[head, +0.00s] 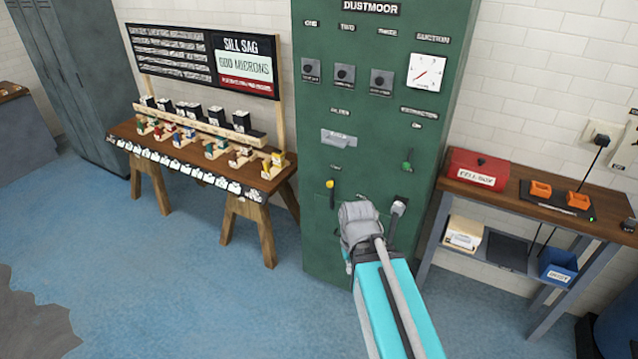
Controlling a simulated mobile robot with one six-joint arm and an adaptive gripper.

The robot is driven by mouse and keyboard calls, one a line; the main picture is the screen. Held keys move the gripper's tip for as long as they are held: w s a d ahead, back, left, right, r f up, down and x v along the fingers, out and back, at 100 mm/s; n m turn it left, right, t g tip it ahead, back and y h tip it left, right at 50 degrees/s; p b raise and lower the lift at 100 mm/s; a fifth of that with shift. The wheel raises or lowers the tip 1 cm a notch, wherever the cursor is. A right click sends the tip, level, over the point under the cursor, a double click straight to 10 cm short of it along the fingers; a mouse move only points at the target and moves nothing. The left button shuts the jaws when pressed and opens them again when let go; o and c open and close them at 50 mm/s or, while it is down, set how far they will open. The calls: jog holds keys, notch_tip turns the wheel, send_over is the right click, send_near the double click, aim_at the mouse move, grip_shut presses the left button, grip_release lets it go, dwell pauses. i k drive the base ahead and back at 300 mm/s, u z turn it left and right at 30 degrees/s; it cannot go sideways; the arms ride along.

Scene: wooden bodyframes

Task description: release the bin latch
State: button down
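The tall green cabinet (318,235) labelled "DUSTMOOR" stands in the middle of the head view. A yellow-tipped lever (330,185) sits on its lower left front. A green-tipped lever (407,160) sits at the right. A pale grey handle-like piece (398,208) shows lower right; I cannot tell whether it is the bin latch. The small labels are too blurred to read. My gripper (358,225) is at the lower cabinet front, between the yellow lever and the pale piece. My wrist and teal arm hide its fingers and any contact, so its opening does not show.
A wooden trestle bench (255,178) with small blocks and a signboard stands left. A workbench (500,195) at right holds a red box (478,169) and orange items; a blue bin (557,267) is on its lower shelf. Blue floor is clear at front left.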

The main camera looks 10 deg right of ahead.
aim_at(330, 185)
jog(key=z, duration=0.1)
jog(key=i, duration=1)
jog(key=u, duration=0.1)
